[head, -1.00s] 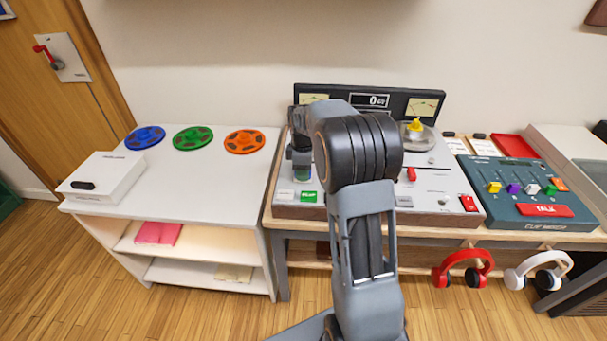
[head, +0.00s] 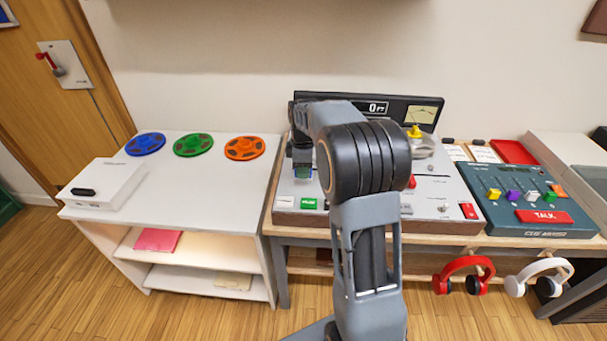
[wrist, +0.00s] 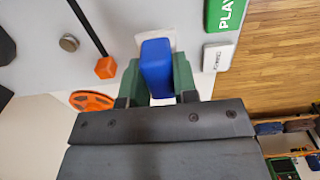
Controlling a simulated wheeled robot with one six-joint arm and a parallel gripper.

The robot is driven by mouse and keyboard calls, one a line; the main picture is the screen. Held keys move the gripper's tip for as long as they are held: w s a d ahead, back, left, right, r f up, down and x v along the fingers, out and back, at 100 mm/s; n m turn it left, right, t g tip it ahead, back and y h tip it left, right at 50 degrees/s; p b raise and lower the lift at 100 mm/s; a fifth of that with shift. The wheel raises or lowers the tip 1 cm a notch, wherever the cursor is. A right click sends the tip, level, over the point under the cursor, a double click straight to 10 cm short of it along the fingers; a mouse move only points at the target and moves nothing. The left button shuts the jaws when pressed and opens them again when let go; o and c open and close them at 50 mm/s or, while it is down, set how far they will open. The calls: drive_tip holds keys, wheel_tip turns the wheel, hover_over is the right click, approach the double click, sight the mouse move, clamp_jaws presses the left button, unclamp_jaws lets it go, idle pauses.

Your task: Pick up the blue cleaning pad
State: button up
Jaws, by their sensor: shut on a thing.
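The blue cleaning pad (wrist: 157,66) is a blue block between the two green fingers of my gripper (wrist: 157,78) in the wrist view. The fingers are shut on its sides. A pale patch shows on the grey deck right behind the pad; I cannot tell whether the pad touches the deck. In the head view my gripper (head: 302,172) is over the left part of the tape machine (head: 425,213), largely hidden by my arm, and the pad cannot be made out clearly.
A green PLAY button (head: 309,203) sits close by the gripper. A white shelf (head: 200,185) with blue, green and orange reels stands to the left. A teal mixer (head: 490,185) is on the right, with red headphones (head: 463,262) hanging below the bench edge.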

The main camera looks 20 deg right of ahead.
drive_tip(key=s+r, duration=0.9)
drive_tip(key=s, duration=0.4)
drive_tip(key=shift+s+a+r, duration=0.15)
drive_tip(key=shift+s+a, duration=0.05)
drive_tip(key=shift+s, duration=0.1)
